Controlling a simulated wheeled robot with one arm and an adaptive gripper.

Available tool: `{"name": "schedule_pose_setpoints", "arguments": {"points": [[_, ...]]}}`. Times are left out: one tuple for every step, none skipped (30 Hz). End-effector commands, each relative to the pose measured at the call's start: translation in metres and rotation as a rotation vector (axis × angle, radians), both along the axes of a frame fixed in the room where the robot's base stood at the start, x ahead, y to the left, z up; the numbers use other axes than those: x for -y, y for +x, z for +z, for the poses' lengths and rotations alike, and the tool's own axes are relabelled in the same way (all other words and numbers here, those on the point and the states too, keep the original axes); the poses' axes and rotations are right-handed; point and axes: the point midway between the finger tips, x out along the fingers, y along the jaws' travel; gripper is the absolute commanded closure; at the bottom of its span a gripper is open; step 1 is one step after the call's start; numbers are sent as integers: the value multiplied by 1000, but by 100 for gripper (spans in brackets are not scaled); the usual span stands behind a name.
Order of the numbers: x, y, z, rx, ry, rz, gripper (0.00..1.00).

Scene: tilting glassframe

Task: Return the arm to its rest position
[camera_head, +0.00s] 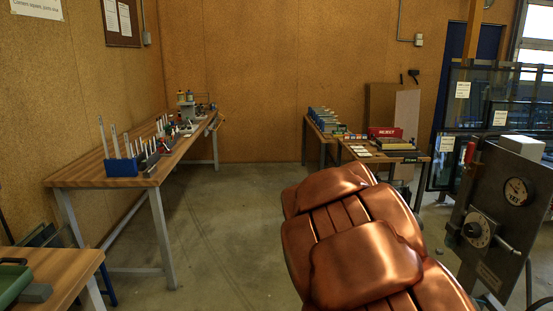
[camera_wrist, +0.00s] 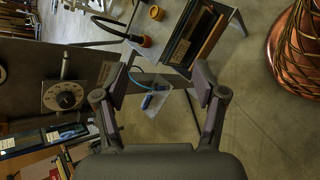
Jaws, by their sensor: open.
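My gripper (camera_wrist: 160,92) shows in the wrist view with its two fingers spread apart and nothing between them. It hangs in free air over the grey floor, beside the grey machine panel with a dial. My copper-coloured arm (camera_head: 365,255) fills the lower middle and right of the head view. The gripper itself is not visible in the head view.
The grey machine (camera_head: 497,225) with a dial and gauge stands close at the right. A long wooden workbench (camera_head: 85,178) runs along the left wall. Another bench with a red box (camera_head: 385,132) stands at the back. Floor (camera_head: 235,220) between the benches is clear.

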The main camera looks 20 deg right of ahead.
Motion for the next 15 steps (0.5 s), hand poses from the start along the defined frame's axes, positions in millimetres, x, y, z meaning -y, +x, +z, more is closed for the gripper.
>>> {"name": "schedule_pose_setpoints", "arguments": {"points": [[-16, -6, -3, 47, 38, -14, 30], [-25, -9, -6, 70, 59, -24, 30], [-37, -13, -10, 99, 91, -36, 30], [-47, -17, -13, 123, 116, -47, 30], [-56, -20, -15, 145, 141, -55, 30], [-69, -25, -20, 169, 174, -67, 30], [-79, -28, -23, 188, 200, -76, 30], [-89, -31, -25, 208, 226, -83, 30], [-103, -34, -28, 233, 263, -93, 30], [-113, -37, -31, 250, 290, -99, 30], [-124, -40, -33, 266, 317, -106, 30], [-138, -44, -36, 286, 355, -114, 30], [-149, -48, -38, 300, 384, -120, 30], [-160, -51, -40, 312, 411, -127, 30], [-174, -56, -43, 327, 450, -132, 30]]}}
